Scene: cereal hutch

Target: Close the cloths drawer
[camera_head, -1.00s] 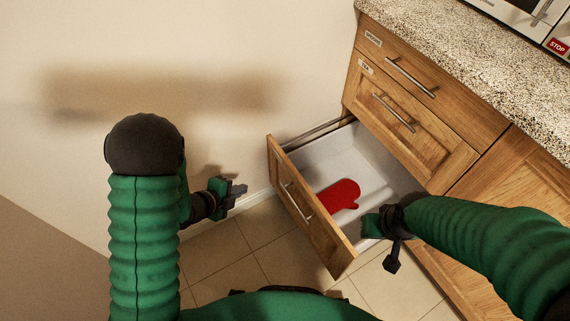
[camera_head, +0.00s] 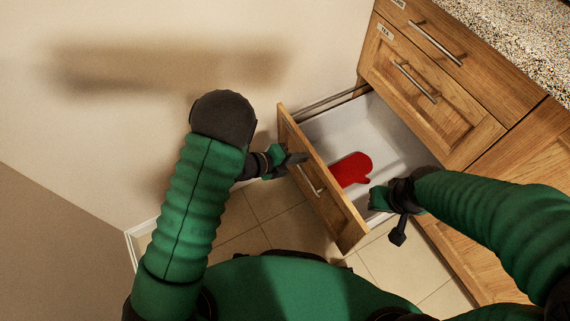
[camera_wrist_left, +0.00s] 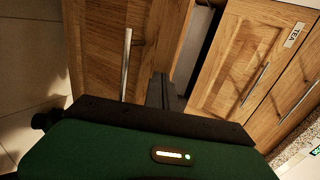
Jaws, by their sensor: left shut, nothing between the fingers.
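The open bottom drawer (camera_head: 338,214) stands pulled out from the wooden cabinet, its front facing left. A red oven mitt (camera_head: 351,170) lies inside it on the white drawer floor. The drawer front has a metal bar handle (camera_head: 308,180), which also shows in the left wrist view (camera_wrist_left: 127,66). My left gripper (camera_head: 298,158) is shut and empty, close to the outer face of the drawer front near its handle; I cannot tell if it touches. In the left wrist view its fingers (camera_wrist_left: 161,90) point at the drawer front. My right gripper (camera_head: 378,198) is over the drawer's near side; its fingers are unclear.
Above are a closed drawer labelled TEA (camera_head: 425,90) and another closed drawer (camera_head: 440,38) under the speckled counter (camera_head: 500,40). A bare wall (camera_head: 150,130) stands behind. Tiled floor (camera_head: 240,215) lies clear left of the drawer.

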